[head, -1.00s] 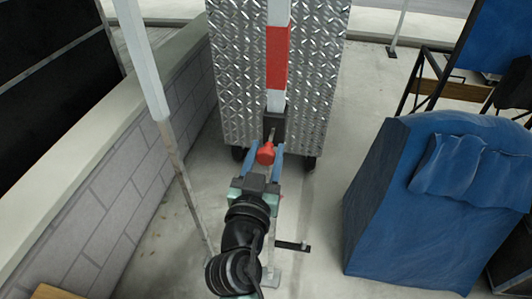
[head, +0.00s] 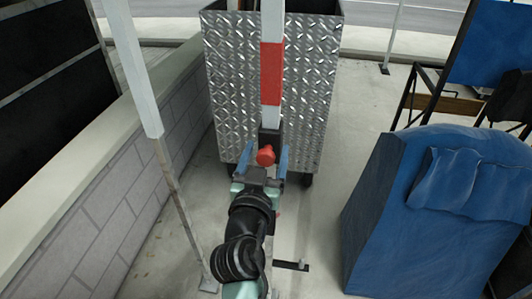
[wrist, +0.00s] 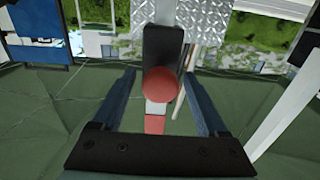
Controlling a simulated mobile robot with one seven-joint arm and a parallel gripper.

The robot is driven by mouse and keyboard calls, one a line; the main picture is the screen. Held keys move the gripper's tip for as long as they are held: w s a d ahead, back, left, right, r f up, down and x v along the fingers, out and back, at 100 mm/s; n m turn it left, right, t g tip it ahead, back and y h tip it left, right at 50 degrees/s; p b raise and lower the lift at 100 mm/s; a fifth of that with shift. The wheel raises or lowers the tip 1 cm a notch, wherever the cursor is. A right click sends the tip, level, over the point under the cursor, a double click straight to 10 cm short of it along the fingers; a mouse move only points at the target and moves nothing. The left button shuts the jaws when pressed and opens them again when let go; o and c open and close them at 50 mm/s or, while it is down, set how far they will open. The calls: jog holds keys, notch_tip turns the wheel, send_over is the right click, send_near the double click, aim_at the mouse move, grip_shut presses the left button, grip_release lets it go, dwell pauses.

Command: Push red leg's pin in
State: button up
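The red leg is a white pole with a red band (head: 271,73), standing upright in front of a diamond-plate metal cart. A black collar (head: 270,134) sits at its lower part, and the pin's round red knob (head: 265,156) sticks out of it toward me. In the wrist view the knob (wrist: 160,84) is centred between my fingers, with the black collar behind it. My gripper (head: 263,160) is open, with its two blue fingers apart on either side of the knob. I see gaps between the fingers and the knob in the wrist view. The pin's shaft is hidden behind the knob.
The diamond-plate cart (head: 226,90) stands right behind the leg. Another white pole (head: 140,80) stands at left, by a low block wall (head: 95,210). A blue-covered bulky object (head: 400,215) is at right, with open floor between it and the cart.

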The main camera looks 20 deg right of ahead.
jog(key=shift+s+a, duration=0.1)
jog(key=b+v, duration=0.2)
jog(key=v, duration=1.1)
